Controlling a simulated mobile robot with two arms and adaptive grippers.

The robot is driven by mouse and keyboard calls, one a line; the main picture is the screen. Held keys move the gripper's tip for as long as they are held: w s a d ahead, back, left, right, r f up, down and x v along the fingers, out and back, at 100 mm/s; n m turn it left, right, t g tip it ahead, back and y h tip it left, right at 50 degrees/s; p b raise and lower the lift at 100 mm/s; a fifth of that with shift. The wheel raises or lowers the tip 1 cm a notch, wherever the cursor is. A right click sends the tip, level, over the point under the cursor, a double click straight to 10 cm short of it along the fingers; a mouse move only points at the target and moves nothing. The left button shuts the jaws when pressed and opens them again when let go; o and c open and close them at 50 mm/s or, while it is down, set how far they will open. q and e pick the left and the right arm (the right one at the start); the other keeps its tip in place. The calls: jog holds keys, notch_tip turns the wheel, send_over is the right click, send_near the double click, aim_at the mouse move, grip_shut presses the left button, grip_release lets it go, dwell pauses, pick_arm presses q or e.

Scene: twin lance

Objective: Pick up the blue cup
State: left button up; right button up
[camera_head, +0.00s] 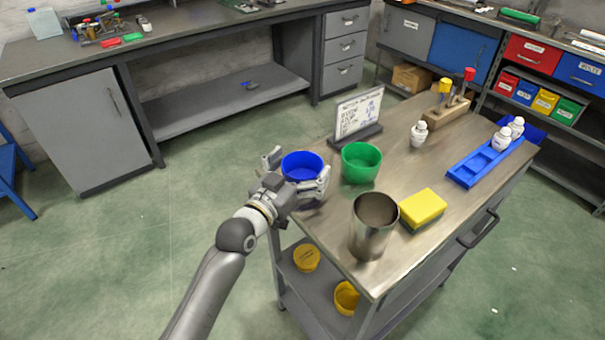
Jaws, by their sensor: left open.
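The blue cup (302,165) stands upright at the left edge of the metal-topped cart (420,170). My left gripper (298,174) reaches in from the lower left. Its jaws are open, with one finger on the left of the cup and the other in front of and to the right of it. I cannot tell whether the fingers touch the cup. The cup's lower part is partly hidden by the gripper. My right gripper is not in view.
A green cup (361,163) stands close to the right of the blue cup. A sign (358,116) is behind them, and a metal tumbler (373,226) and yellow sponge (422,208) are in front. White bottles and a blue tray (487,163) are further right.

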pick_arm(q)
jog(key=shift+w+d, duration=0.15)
jog(key=shift+w, duration=0.1)
jog(key=shift+c, duration=0.3)
jog(key=c, duration=1)
